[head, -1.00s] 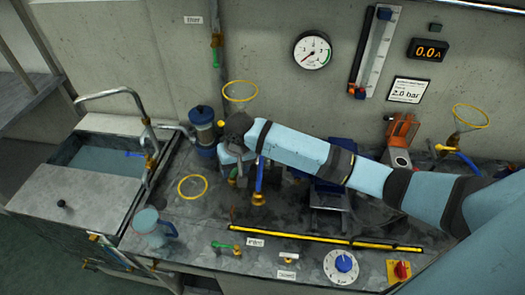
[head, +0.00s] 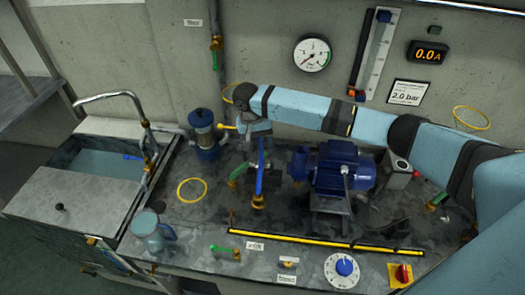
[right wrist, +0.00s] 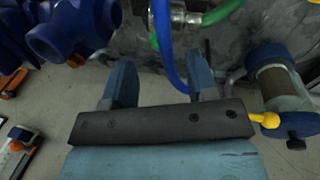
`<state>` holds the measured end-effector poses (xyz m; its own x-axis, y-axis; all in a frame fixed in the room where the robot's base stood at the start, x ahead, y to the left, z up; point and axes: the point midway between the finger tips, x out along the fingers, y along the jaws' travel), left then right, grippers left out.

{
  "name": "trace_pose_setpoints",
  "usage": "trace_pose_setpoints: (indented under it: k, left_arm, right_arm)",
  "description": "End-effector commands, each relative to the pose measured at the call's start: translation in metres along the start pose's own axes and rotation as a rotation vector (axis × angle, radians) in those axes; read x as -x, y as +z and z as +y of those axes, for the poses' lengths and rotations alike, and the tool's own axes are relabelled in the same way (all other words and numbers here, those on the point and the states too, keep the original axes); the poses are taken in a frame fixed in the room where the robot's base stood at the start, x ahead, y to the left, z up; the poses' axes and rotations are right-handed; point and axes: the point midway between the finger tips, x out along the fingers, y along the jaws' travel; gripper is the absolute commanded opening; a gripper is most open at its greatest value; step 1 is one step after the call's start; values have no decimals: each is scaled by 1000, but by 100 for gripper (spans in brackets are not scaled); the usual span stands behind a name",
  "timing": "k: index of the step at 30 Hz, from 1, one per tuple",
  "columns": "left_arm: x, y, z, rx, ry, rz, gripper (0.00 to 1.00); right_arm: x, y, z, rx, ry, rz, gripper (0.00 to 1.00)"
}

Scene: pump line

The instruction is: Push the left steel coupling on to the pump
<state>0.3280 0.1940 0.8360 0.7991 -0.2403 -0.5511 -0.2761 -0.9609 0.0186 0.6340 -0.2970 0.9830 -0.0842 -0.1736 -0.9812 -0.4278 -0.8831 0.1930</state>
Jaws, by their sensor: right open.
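The blue pump (head: 335,168) stands on the bench right of centre in the head view. Part of it shows at the upper left of the right wrist view (right wrist: 75,30). My right gripper (head: 257,138) is left of the pump, over the hoses. In the right wrist view its two fingers (right wrist: 161,72) are apart with nothing gripped between them. A steel fitting (right wrist: 180,14) with blue and green hoses beside it lies beyond the fingertips, apart from them. I cannot tell whether it is the left coupling or whether it is seated.
A blue filter with a clear bowl (head: 204,134) and yellow handle stands close left of my right gripper. A sink (head: 85,160) is at the left. A yellow-black strip (head: 325,241) marks the front.

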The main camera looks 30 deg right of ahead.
Motion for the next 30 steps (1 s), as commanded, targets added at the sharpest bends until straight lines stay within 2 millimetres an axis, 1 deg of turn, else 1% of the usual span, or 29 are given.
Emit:
trace_pose_setpoints:
  k: [1, 3, 6, 9, 13, 20, 21, 23, 24, 26, 27, 28, 30]
  left_arm:
    - [1, -1, 0, 0, 0, 0, 36]
    - [1, -1, 0, 0, 0, 0, 36]
    - [1, -2, 0, 0, 0, 0, 36]
    - [1, -2, 0, 0, 0, 1, 36]
    - [1, -2, 0, 0, 0, 1, 36]
    - [1, -3, 0, 0, 0, 2, 36]
    - [1, -2, 0, 0, 0, 2, 36]
    - [1, -3, 0, 0, 0, 2, 36]
    - [1, -3, 0, 0, 0, 2, 36]
    - [1, -3, 0, 0, 0, 2, 36]
    - [1, -3, 0, 0, 0, 2, 36]
    - [1, -3, 0, 0, 0, 2, 36]
    - [1, -3, 0, 0, 1, 2, 36]
  right_arm:
    - [-10, 0, 0, 0, 1, -2, 53]
    - [-23, 0, 0, 0, 2, -2, 53]
    - [-36, 0, 0, 1, 0, -1, 53]
    - [-45, 0, 0, 1, 1, -1, 53]
    - [-50, 0, 0, 2, -1, 1, 53]
    - [-51, 0, 0, 2, -1, 1, 53]
    - [-51, 0, 0, 2, -1, 1, 48]
    - [-51, 0, 0, 2, -1, 1, 34]
    - [-51, 0, 0, 2, -1, 1, 25]
    - [-51, 0, 0, 2, -1, 1, 12]
    - [-51, 0, 0, 2, -1, 1, 2]
    - [-51, 0, 0, 2, -1, 1, 0]
    - [-51, 0, 0, 2, -1, 1, 0]
